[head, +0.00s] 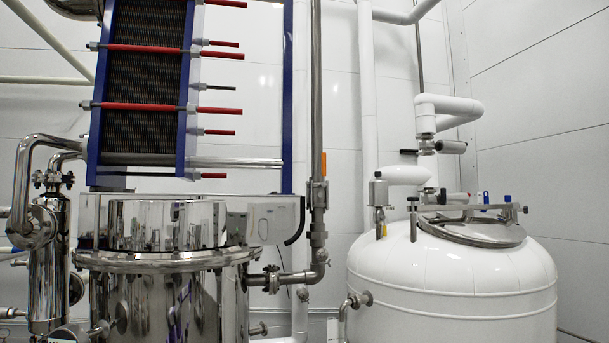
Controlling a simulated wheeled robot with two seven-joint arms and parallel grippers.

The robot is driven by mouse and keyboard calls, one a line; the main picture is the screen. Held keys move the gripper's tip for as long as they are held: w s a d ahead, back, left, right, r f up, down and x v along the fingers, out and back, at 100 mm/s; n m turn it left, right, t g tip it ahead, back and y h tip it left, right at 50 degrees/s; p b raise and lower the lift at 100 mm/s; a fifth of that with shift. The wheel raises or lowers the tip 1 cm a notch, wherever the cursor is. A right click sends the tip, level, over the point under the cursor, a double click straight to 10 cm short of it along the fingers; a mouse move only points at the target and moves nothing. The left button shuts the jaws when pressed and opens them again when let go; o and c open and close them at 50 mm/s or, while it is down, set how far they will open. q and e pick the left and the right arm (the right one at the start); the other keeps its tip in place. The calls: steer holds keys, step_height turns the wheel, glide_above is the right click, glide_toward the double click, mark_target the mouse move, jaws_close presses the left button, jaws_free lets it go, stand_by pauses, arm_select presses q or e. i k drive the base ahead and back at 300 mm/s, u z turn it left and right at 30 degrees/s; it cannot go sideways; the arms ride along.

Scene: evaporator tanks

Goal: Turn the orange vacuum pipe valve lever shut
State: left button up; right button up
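An orange lever (323,164) stands upright at the steel vertical pipe (316,90), near the middle of the head view. It lies along the line of the pipe, just above a valve body (318,195). Which of these is on the vacuum pipe is not marked. Neither of my grippers is in view.
A polished steel tank (165,262) stands at the left below a blue-framed plate heat exchanger (140,100). A rounded white tank (452,290) with a steel lid (472,232) stands at the right. A horizontal branch pipe (285,278) joins the steel tank to the vertical pipe.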

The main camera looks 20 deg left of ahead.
mark_target(324, 185)
steer(key=u, duration=0.4)
steer(key=i, duration=0.55)
steer(key=z, duration=1.35)
steer(key=i, duration=2.15)
steer(key=u, duration=3.85)
steer(key=i, duration=0.5)
steer(key=u, duration=0.1)
